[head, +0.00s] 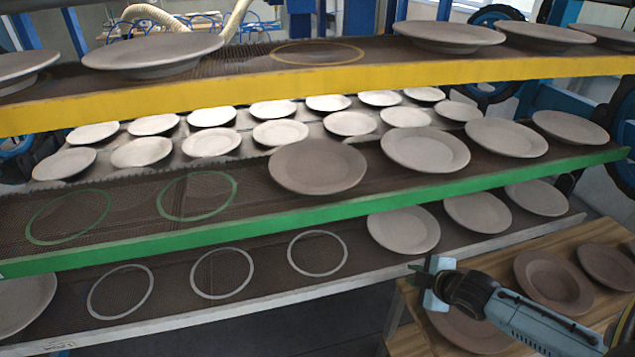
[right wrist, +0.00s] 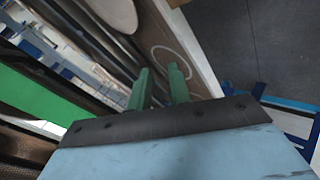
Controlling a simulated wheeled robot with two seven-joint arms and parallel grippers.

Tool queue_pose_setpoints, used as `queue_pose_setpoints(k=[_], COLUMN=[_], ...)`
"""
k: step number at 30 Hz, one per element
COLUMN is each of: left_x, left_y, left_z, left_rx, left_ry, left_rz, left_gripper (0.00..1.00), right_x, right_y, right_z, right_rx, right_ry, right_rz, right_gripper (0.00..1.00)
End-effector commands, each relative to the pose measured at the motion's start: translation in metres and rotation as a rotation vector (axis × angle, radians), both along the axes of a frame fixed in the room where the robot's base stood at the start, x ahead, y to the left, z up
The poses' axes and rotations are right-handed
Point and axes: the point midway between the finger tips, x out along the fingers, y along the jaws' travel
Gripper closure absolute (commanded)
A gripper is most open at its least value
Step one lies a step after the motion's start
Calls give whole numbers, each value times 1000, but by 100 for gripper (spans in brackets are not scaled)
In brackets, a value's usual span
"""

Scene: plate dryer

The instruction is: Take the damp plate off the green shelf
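The damp plate (head: 318,166) is darker and browner than the other plates on the green shelf (head: 300,214). It lies flat there, right of two empty green rings and left of several paler plates. My right gripper (head: 414,272) is below and to the right of it, in front of the lower white-edged shelf and well apart from the plate. In the right wrist view, its two green fingers (right wrist: 160,88) stand apart with nothing between them. My left gripper is not in view.
A yellow-edged shelf (head: 300,81) with plates hangs above. The lower white-edged shelf (head: 180,326) has empty rings (head: 222,273) and several plates. A wooden table (head: 405,335) with brown plates (head: 553,282) stands at lower right, under my right arm.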

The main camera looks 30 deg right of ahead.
Motion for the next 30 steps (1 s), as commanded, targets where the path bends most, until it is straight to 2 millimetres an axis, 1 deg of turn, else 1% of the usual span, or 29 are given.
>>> queue_pose_setpoints(k=[1,2,3,6,9,10,12,16,24,30], left_x=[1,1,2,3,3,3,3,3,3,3], left_y=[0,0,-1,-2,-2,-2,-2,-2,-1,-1], left_z=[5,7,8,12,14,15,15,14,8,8], left_rx=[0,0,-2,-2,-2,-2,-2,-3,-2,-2], left_ry=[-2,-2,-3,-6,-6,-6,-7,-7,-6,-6], left_rz=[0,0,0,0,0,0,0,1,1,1], left_gripper=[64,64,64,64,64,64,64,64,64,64], right_x=[19,28,39,59,69,70,73,79,101,119], right_y=[-4,-4,-1,13,29,33,40,44,48,51], right_z=[43,65,94,151,189,196,208,214,205,198], right_rx=[-74,-112,-165,-273,-346,-363,-388,-403,-402,-400], right_ry=[-64,-100,-145,-238,-303,-317,-339,-356,-358,-357], right_rz=[95,150,220,377,486,510,547,568,565,561], right_gripper=[80,80,80,80,80,80,80,80,80,80])
